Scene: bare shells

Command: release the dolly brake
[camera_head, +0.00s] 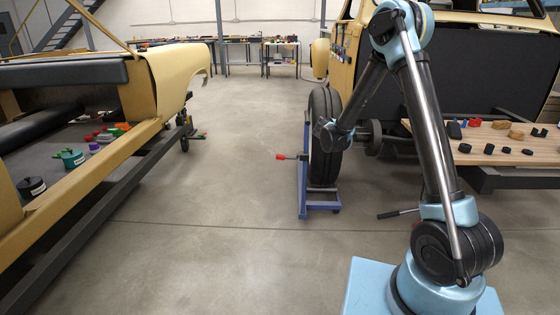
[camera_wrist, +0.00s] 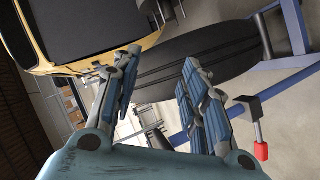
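A blue-violet wheel dolly (camera_head: 322,206) stands on the floor in the middle of the head view, with a black tyre (camera_head: 325,104) upright on it. A short lever with a red grip (camera_head: 281,157) sticks out to the left from the dolly's upright. In the wrist view the red grip (camera_wrist: 261,151) is at lower right, outside my fingers, beside the blue frame (camera_wrist: 270,94). In the head view my gripper (camera_head: 322,130) is in front of the tyre, right of and above the red grip.
A yellow car shell (camera_head: 180,80) holding small items stands at left. Another yellow shell (camera_head: 345,50) is behind my arm. A wooden board (camera_head: 480,150) with loose parts is at right. A dark lever (camera_head: 397,214) is low near my base. The floor left of the dolly is clear.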

